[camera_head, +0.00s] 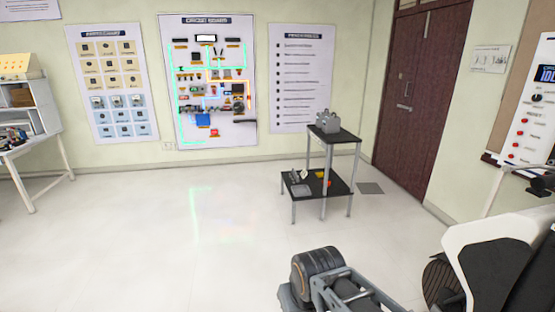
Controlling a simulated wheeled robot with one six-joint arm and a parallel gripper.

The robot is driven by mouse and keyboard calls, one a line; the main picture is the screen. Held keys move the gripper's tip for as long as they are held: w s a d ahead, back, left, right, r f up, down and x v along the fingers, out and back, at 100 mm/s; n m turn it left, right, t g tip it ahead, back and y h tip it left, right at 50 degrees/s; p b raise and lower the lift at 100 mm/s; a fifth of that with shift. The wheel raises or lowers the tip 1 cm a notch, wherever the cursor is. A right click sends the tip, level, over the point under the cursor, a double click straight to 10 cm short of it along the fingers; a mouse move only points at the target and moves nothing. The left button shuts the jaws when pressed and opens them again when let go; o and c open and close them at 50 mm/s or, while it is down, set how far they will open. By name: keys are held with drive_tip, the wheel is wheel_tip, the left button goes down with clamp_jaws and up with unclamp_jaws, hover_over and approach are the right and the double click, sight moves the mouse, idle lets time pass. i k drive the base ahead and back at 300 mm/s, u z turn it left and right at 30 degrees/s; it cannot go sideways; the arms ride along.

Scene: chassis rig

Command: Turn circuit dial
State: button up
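A white control panel (532,112) hangs on the wall at the right edge, cut off by the frame. It has a dark display (546,74) with partly visible blue letters. Below the display is a small black round dial (537,98); its pointer setting is too small to read. A circuit board poster (208,82) with lit green and orange lines hangs on the back wall; no dial on it can be made out clearly. Grey links of my arm show at the bottom, well apart from the panel. My gripper's fingers are not visible.
A black two-tier cart (335,136) holding a grey device (330,122) stands near the back wall. A dark red door (425,90) is behind it. A white table (37,143) is at the left. The floor at centre and left is clear.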

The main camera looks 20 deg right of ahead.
sight(536, 98)
drive_tip(key=z, duration=0.45)
drive_tip(key=i, duration=2.15)
drive_tip(key=z, duration=1)
drive_tip(key=i, duration=2.4)
drive_tip(key=z, duration=0.75)
